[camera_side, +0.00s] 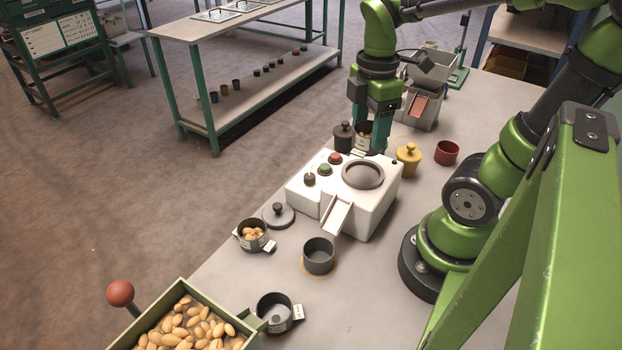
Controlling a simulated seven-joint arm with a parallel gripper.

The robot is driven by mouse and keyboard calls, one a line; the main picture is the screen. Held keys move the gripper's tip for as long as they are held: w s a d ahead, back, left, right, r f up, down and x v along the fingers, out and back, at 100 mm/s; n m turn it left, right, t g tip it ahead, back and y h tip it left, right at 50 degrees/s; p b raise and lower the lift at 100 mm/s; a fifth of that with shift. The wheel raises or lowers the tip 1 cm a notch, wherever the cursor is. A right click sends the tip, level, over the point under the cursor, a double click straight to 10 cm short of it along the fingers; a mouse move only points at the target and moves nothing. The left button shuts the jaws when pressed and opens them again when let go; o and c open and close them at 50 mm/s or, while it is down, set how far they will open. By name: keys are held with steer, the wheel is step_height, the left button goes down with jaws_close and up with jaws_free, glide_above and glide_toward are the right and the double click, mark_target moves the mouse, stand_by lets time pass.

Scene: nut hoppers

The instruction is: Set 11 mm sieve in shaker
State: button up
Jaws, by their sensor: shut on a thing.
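The white shaker (325,192) stands mid-table, with a round grey-rimmed opening (363,174) on top, red and green buttons and a front chute (337,213). My gripper (368,140) points down just behind the shaker, its teal fingers shut on a small round metal cup (361,142) with brown contents and a white tag. The fingers partly hide this cup. Two other tagged metal cups stand in front: one with nuts (252,236), one that looks empty (275,312). The tags are too small to read, so I cannot tell which is the 11 mm sieve.
A dark knobbed weight (343,138) and a yellow knobbed pot (408,159) stand close to my gripper. A red cup (447,153), grey knobbed lid (279,215), untagged grey cup (319,256) and hopper full of nuts (251,340) are around. A grey machine (425,88) stands behind.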

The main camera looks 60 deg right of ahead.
step_height(320, 180, down, 7)
steer(key=shift+r, duration=0.15)
stand_by(0.4)
steer(key=shift+f, duration=0.2)
steer(key=o, duration=1.2)
